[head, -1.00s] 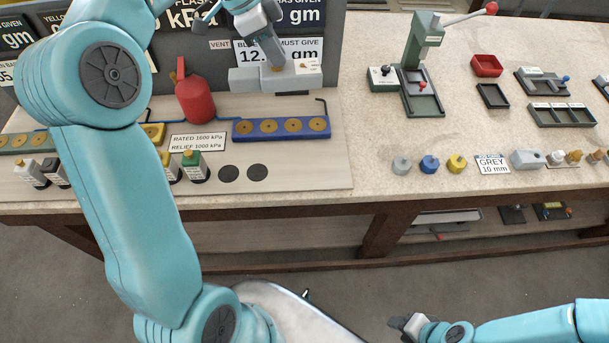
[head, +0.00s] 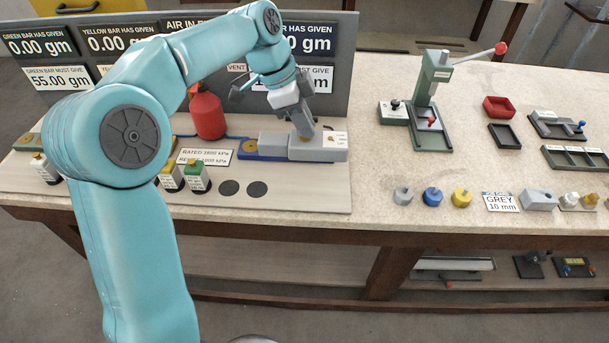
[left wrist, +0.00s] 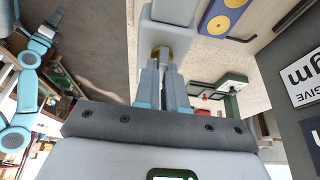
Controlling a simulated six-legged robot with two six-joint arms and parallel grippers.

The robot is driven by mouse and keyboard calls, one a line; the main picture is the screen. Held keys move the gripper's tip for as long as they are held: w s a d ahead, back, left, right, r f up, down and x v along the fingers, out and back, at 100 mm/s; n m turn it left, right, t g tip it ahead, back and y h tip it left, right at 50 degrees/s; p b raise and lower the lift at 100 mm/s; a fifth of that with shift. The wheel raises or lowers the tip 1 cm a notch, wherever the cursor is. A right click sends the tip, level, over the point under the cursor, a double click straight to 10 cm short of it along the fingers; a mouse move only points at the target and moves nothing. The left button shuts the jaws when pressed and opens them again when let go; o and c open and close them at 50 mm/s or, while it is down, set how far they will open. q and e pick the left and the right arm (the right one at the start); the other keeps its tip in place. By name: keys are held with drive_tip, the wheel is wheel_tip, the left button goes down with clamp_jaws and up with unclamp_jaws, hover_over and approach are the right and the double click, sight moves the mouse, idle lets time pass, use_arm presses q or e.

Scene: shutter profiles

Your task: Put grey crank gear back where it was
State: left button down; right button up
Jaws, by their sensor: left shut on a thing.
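The grey crank gear appears to be the long grey block (head: 275,146) with a brass knob in the head view. My left gripper (head: 304,131) is shut on its brass knob from above. In the left wrist view the brass knob (left wrist: 161,53) sits between the fingers, with the grey body (left wrist: 172,12) beyond.
A red bottle (head: 207,112) stands close left of the block. Two dark round spots (head: 229,187) mark the board in front, beside small bottles (head: 197,175). A display panel (head: 345,60) rises behind. A green lever press (head: 432,100) stands to the right, with grey, blue and yellow knobs (head: 433,197) before it.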

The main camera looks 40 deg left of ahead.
sight(304, 153)
use_arm(q)
wheel_tip(304, 153, down, 9)
drive_tip(key=shift+r, duration=0.2)
wheel_tip(304, 153, down, 4)
drive_tip(key=shift+d+r, duration=0.15)
drive_tip(key=shift+r, duration=0.05)
drive_tip(key=shift+f, duration=0.4)
drive_tip(key=shift+f+b, duration=0.1)
drive_tip(key=shift+b, duration=0.2)
drive_tip(key=c, duration=1.2)
unclamp_jaws()
